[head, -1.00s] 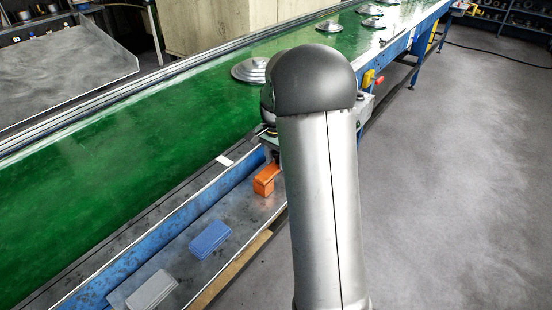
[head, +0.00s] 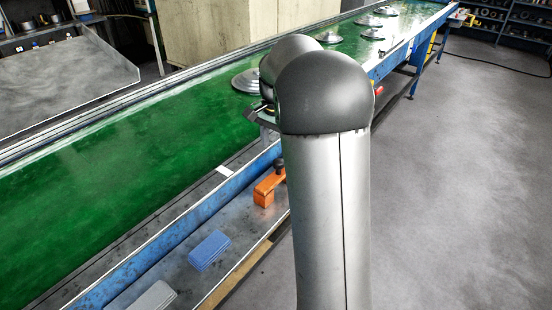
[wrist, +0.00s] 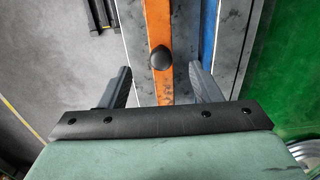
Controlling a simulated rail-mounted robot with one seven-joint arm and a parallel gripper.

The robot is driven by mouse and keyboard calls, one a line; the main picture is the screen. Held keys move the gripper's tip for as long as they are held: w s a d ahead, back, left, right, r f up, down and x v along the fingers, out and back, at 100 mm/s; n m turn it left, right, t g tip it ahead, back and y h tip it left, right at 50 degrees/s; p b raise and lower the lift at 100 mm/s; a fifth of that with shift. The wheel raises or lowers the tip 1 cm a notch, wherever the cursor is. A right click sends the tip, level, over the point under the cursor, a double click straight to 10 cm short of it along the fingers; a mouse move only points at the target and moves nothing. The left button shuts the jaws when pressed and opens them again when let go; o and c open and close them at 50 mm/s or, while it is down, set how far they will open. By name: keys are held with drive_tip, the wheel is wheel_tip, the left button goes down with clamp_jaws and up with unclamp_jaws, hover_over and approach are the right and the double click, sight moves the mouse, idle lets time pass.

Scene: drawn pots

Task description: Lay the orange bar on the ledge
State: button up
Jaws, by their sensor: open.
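The orange bar (head: 264,191) lies on the grey metal ledge (head: 236,220) beside the conveyor, its far part hidden behind my arm. A black knob (head: 280,164) stands on it. In the wrist view the bar (wrist: 158,30) runs lengthwise up the picture, with the round knob (wrist: 161,58) near the middle. My gripper (wrist: 162,76) is open, with one finger on each side of the bar and clear space between. I cannot tell its height over the bar.
A blue box (head: 209,250) and a grey box (head: 154,297) lie nearer on the ledge. A blue rail (head: 180,235) separates the ledge from the green conveyor (head: 120,190), which carries several metal lids (head: 372,34). Open floor (head: 455,190) lies to the right.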

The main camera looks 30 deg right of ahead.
drive_tip(key=shift+a+r, duration=0.1)
drive_tip(key=shift+r, duration=1.25)
drive_tip(key=s+a+f+n, duration=0.2)
drive_tip(key=s+a+n, duration=0.2)
drive_tip(key=s, duration=0.5)
drive_tip(key=s+a+f+n, duration=0.3)
drive_tip(key=s+a+n, duration=0.2)
drive_tip(key=s+a, duration=0.2)
drive_tip(key=s+a+f+n, duration=0.2)
drive_tip(key=s+a+n, duration=0.2)
drive_tip(key=s, duration=0.7)
drive_tip(key=shift+s+a+f, duration=0.15)
drive_tip(key=shift+a+f, duration=0.1)
drive_tip(key=shift+a, duration=0.55)
